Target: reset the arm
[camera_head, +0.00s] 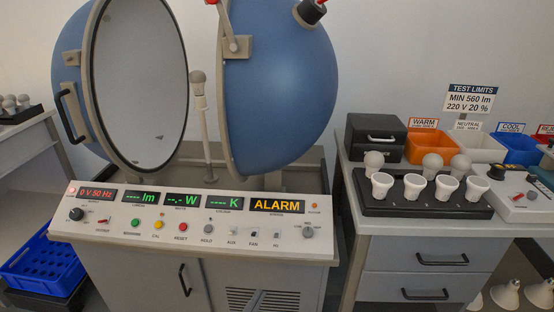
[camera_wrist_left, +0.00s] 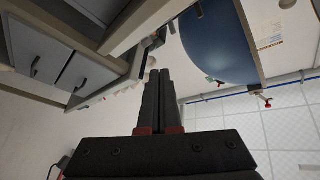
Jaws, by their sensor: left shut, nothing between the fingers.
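My left gripper (camera_wrist_left: 158,76) shows in the left wrist view. Its two dark fingers are together, with nothing between them. It is held in the air, with the blue sphere (camera_wrist_left: 215,45) beyond it at the upper right and grey drawers at the upper left. The view is strongly tilted. I cannot make out either arm or gripper in the head view. There the large blue sphere (camera_head: 280,85) stands open, with its white inside showing on the left half. A bulb (camera_head: 198,77) sits on the post between the halves.
A control panel (camera_head: 130,225) with an ALARM display (camera_head: 277,205) fronts the sphere. On the right counter, a black tray (camera_head: 400,204) holds several white-based bulbs, with an orange bin (camera_head: 428,147) and other bins behind. A blue crate (camera_head: 45,262) is low at left.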

